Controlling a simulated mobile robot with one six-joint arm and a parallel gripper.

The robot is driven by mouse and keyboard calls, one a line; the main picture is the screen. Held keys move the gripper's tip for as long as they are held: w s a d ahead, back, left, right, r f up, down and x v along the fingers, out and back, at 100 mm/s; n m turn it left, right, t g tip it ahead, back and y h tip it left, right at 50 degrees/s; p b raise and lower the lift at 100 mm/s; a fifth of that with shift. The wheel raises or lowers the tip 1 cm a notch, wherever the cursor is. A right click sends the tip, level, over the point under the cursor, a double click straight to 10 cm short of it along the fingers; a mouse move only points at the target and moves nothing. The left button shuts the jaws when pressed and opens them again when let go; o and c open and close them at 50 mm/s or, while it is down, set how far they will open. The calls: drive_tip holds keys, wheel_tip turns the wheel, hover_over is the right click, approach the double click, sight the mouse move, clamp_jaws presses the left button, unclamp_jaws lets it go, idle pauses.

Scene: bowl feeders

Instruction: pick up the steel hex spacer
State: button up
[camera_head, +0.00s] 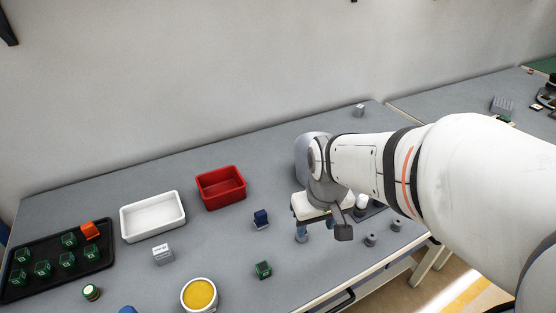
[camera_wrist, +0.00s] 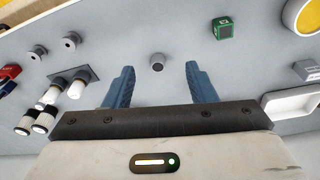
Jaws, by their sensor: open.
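A small grey steel spacer (camera_wrist: 156,62) stands on the table in the wrist view, and I take it for the hex spacer. Its outline is too small to be sure. My gripper (camera_wrist: 160,76) is open, with one blue finger to each side of the spacer's line in that view; nothing is held. The spacer appears just beyond the fingertips, apart from them. In the head view my gripper (camera_head: 316,228) hangs low over the table, and I cannot make out this spacer there.
Two similar grey pieces (camera_head: 370,240) stand to the right. White-capped parts on a dark plate (camera_wrist: 85,73) are near the gripper. A green cube (camera_head: 263,269), blue block (camera_head: 261,219), red bin (camera_head: 221,202), white bin (camera_head: 123,224) and yellow-filled bowl (camera_head: 185,304) lie left.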

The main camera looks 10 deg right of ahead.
drive_tip(key=w+f+n+p, duration=0.1)
drive_tip(key=w+f+p, duration=0.1)
drive_tip(key=w, duration=0.1)
drive_tip(key=w+f+n+g+p, duration=0.1)
drive_tip(key=w+f+p, duration=0.1)
drive_tip(key=w, duration=0.1)
drive_tip(key=w+f+n+p, duration=0.1)
drive_tip(key=w+p, duration=0.1)
drive_tip(key=p, duration=0.1)
drive_tip(key=shift+w+f+n+g, duration=0.3)
drive_tip(key=shift+w+f, duration=0.1)
drive_tip(key=shift+w+a+f+p, duration=0.1)
drive_tip(key=shift+w+f+p, duration=0.2)
drive_tip(key=shift+f, duration=0.35)
drive_tip(key=shift+f+p, duration=0.85)
drive_tip(key=shift+f, duration=3.15)
drive_tip(key=shift+c, duration=0.4)
clamp_jaws()
